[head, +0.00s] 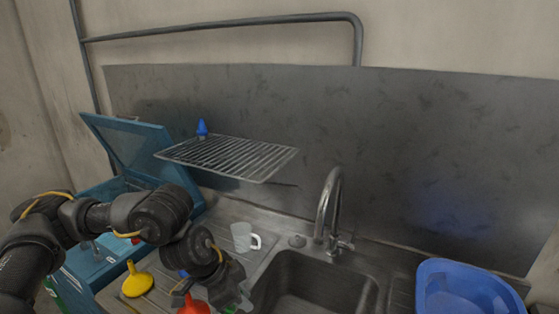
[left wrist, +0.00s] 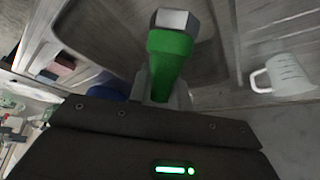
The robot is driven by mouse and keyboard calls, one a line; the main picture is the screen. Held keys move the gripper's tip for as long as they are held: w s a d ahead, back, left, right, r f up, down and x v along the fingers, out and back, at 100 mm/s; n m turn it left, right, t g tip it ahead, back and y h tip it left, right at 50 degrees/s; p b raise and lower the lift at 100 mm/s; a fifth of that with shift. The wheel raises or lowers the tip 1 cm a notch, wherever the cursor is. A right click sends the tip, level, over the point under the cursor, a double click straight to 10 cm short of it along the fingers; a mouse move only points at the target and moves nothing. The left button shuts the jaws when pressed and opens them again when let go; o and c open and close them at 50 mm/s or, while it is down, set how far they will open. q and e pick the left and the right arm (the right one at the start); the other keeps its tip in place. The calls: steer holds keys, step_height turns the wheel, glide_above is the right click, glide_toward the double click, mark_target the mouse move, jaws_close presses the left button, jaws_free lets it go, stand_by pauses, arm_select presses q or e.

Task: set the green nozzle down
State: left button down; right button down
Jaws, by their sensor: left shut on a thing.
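The green nozzle (left wrist: 170,58), with a pale grey hexagonal end, stands out from between the fingers of my left gripper (left wrist: 165,98) in the left wrist view. The gripper is shut on it. In the head view my left gripper (head: 236,299) is low, over the drainboard just left of the sink, and only a sliver of green shows at the bottom edge. Whether the nozzle touches a surface cannot be told. My right gripper is not in view.
A white measuring jug (head: 241,237) stands behind the gripper. A red funnel (head: 194,307) and yellow funnel (head: 138,281) are left of it. The sink (head: 315,281), tap (head: 328,205) and blue basin (head: 462,287) lie right. A wire rack (head: 228,157) holds a blue nozzle (head: 202,127).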

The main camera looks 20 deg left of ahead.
arm_select(q)
steer(key=w+r+n+t+h+b, duration=0.1)
steer(key=w+r+t, duration=0.1)
steer(key=w+r, duration=0.55)
steer(key=w+r+n+t+h+b, duration=0.15)
steer(key=w+r, duration=0.35)
steer(key=r, duration=0.5)
steer(key=w+a+r+n+t+y+b, duration=0.1)
steer(key=a+r+n+t, duration=0.15)
steer(key=r, duration=0.85)
steer(key=w+a+r+n+t, duration=0.1)
steer(key=a+r+t, duration=0.15)
steer(key=r, duration=0.75)
steer(key=p, duration=0.6)
glide_above(240, 162)
step_height(240, 162, down, 12)
steer(key=shift+w+f, duration=0.1)
steer(key=shift+a+f, duration=0.1)
steer(key=shift+f, duration=0.2)
